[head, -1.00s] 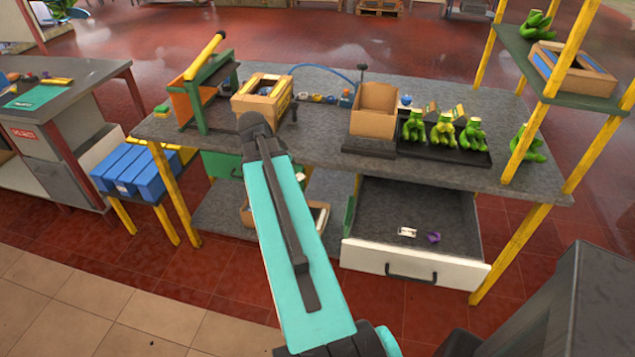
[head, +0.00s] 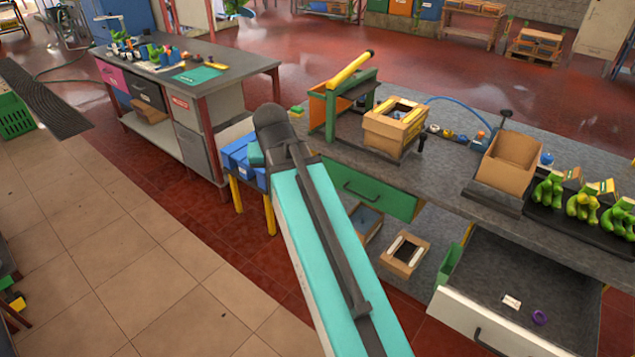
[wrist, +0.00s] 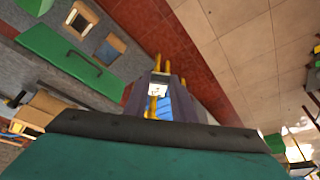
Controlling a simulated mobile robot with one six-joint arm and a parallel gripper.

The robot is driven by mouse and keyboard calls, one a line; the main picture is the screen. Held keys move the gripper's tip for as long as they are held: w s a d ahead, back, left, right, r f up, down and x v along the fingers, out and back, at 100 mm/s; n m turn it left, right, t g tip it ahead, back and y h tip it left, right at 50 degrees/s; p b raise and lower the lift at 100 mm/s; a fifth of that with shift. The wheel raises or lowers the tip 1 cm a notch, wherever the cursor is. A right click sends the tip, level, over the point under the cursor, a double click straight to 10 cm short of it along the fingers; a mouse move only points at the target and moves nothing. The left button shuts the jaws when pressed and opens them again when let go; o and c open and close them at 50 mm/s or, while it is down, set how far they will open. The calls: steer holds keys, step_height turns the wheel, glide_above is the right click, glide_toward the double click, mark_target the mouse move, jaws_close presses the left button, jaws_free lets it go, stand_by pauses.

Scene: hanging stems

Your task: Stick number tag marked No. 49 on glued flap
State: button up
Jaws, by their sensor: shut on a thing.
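My gripper (wrist: 156,98) shows in the wrist view, its grey fingers close together on a small white piece with dark marks (wrist: 157,90). It looks like a tag, but no number can be read. In the head view my arm hides the fingers. An open-topped cardboard box (head: 512,160) stands on the grey bench. A second cardboard box with yellow edging (head: 395,126) stands further left. I cannot tell which flap is glued. Another white tag (head: 511,302) lies in the open drawer, its marking too small to read.
Blue boxes (head: 238,160) stand on a yellow-legged stand beyond my arm; they also show in the wrist view (wrist: 180,104). Green bananas (head: 583,207) stand on the bench.

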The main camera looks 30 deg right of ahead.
steer(key=a+r+n, duration=0.1)
steer(key=a, duration=0.3)
steer(key=a+r+n+y, duration=0.1)
steer(key=a+n, duration=0.1)
steer(key=a, duration=0.2)
steer(key=w+a+r+n, duration=0.1)
steer(key=a+n, duration=0.1)
steer(key=a, duration=0.2)
steer(key=shift+a+r+t+y, duration=0.15)
steer(key=shift+r+t+y, duration=0.15)
steer(key=shift+r+y, duration=0.1)
